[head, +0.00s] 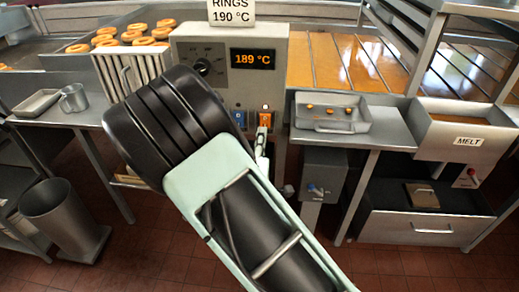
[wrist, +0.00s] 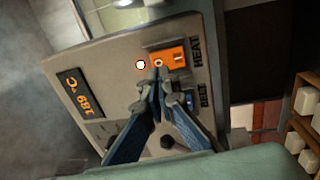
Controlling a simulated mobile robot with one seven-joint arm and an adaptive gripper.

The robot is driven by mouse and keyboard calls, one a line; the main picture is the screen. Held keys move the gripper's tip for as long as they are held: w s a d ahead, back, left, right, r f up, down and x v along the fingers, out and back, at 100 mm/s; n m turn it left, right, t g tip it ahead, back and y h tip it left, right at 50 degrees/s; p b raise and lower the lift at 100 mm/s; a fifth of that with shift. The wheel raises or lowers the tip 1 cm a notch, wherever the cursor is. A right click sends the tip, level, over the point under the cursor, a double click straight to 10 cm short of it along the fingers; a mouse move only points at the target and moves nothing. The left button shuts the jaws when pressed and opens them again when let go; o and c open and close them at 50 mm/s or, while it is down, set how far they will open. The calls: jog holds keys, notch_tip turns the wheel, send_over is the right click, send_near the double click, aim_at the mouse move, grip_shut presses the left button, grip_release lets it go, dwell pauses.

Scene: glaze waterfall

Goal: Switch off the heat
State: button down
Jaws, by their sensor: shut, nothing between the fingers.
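The control box (head: 190,48) reads 189 °C on its display (head: 253,59). Its orange HEAT switch (head: 265,119) is at the lower right and shows larger in the wrist view (wrist: 172,56). A small lamp (wrist: 141,64) beside it glows. The blue BELT switch (head: 239,118) sits left of HEAT and is partly hidden by a finger in the wrist view. My gripper (wrist: 157,72) is shut and empty, its tips at the HEAT switch's edge by the round mark. I cannot tell whether they touch it. In the head view my gripper (head: 262,140) is just below HEAT.
A dial (head: 204,67) is on the control box. A tray of small pieces (head: 332,121) stands to the right, beside the MELT trough (head: 466,141). Rings (head: 125,36) lie at the back left.

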aim_at(264, 118)
jog(key=shift+w+r, duration=0.15)
jog(key=shift+w, duration=0.85)
jog(key=shift+w+r, duration=0.1)
jog(key=shift+w, duration=0.9)
jog(key=shift+w+r, duration=0.2)
jog(key=shift+w, duration=0.15)
jog(key=shift+s+d, duration=0.1)
